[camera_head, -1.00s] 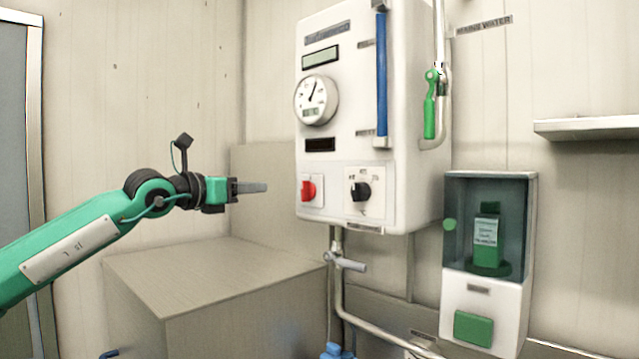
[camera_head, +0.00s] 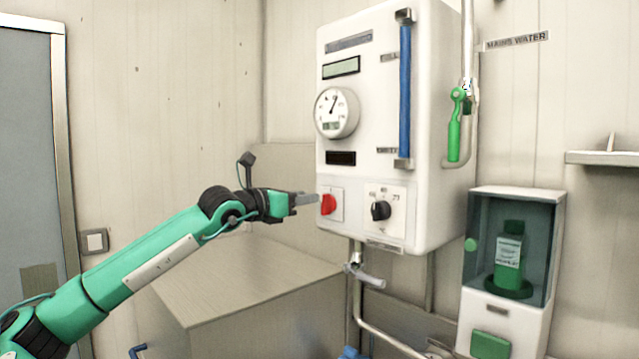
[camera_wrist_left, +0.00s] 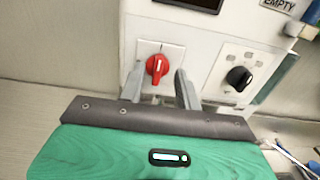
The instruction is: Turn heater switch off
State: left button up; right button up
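The red heater switch (camera_head: 328,204) is a rotary knob on a white plate at the lower left of the white wall heater. In the left wrist view the red switch (camera_wrist_left: 156,66) shows just beyond my left gripper, between the lines of its two fingers. My left gripper (camera_head: 306,199) is level with the switch and close to its left side in the head view. In the left wrist view my left gripper (camera_wrist_left: 158,80) has its fingers apart with nothing held. Whether a fingertip touches the switch cannot be told. My right gripper is not in view.
A black dial (camera_head: 380,210) sits right of the switch. The heater (camera_head: 440,150) carries a round gauge (camera_head: 336,112) and a blue level tube (camera_head: 405,95). A green-handled valve (camera_head: 454,135) and a soap dispenser (camera_head: 515,330) are further right. A box (camera_head: 240,275) stands below my left arm.

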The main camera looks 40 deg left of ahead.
aim_at(326, 205)
pick_arm(q)
jog(key=w+p, duration=0.1)
jog(key=w, duration=0.1)
jog(key=w+p, duration=0.2)
jog(key=shift+w+d+r, duration=0.15)
jog(key=shift+w+d, duration=0.05)
jog(key=shift+w+d+f+p, duration=0.1)
jog(key=shift+w+f+p, duration=0.1)
jog(key=shift+w+p, duration=0.35)
jog(key=shift+w, duration=0.15)
grip_shut()
